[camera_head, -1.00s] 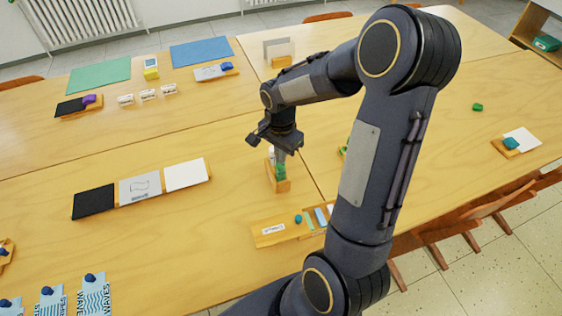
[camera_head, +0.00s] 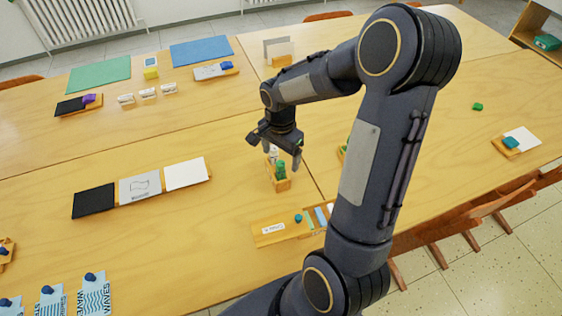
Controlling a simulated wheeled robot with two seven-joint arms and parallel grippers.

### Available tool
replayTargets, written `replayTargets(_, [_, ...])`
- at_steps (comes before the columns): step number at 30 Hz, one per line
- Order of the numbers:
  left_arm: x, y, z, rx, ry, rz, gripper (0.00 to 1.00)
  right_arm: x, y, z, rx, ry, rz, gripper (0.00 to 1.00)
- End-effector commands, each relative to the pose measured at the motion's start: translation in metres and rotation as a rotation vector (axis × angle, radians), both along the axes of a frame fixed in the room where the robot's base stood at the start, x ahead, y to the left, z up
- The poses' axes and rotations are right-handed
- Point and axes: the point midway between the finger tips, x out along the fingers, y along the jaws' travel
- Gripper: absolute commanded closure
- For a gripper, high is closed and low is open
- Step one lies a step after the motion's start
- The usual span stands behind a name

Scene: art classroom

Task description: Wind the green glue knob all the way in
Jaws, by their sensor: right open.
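The green glue knob (camera_head: 281,171) shows at a small wooden holder (camera_head: 283,186) near the middle of the table, with a white part beside it at the upper left. My right gripper (camera_head: 283,162) points down just above it. Its fingers are apart, one left and one right of the top of the glue piece. I cannot tell whether a finger touches it. How far the knob is wound is too small to see. My left gripper is not in view.
Left of the holder lie black, grey and white cards (camera_head: 140,188) on a wooden strip. In front is a wooden tray (camera_head: 268,240) with a teal knob and strips, partly hidden by my right arm. Bare table lies between them.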

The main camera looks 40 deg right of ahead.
Motion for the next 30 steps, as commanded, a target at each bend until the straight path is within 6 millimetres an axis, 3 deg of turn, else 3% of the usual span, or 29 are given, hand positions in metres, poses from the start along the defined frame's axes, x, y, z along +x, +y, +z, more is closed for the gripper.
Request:
replayTargets(14, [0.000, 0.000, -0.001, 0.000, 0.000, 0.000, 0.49, 0.000, 0.000, -0.001, 0.000, 0.000, -0.017, 0.18])
replayTargets(17, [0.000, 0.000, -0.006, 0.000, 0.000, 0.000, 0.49, 0.000, 0.001, -0.002, -0.001, -0.002, -0.116, 0.18])
replayTargets(24, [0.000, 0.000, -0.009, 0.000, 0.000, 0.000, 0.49, 0.000, 0.001, 0.000, 0.000, -0.001, -0.525, 0.18])
replayTargets(30, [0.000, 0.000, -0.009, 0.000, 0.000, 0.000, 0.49, 0.000, 0.000, 0.000, 0.000, 0.000, -0.605, 0.18])
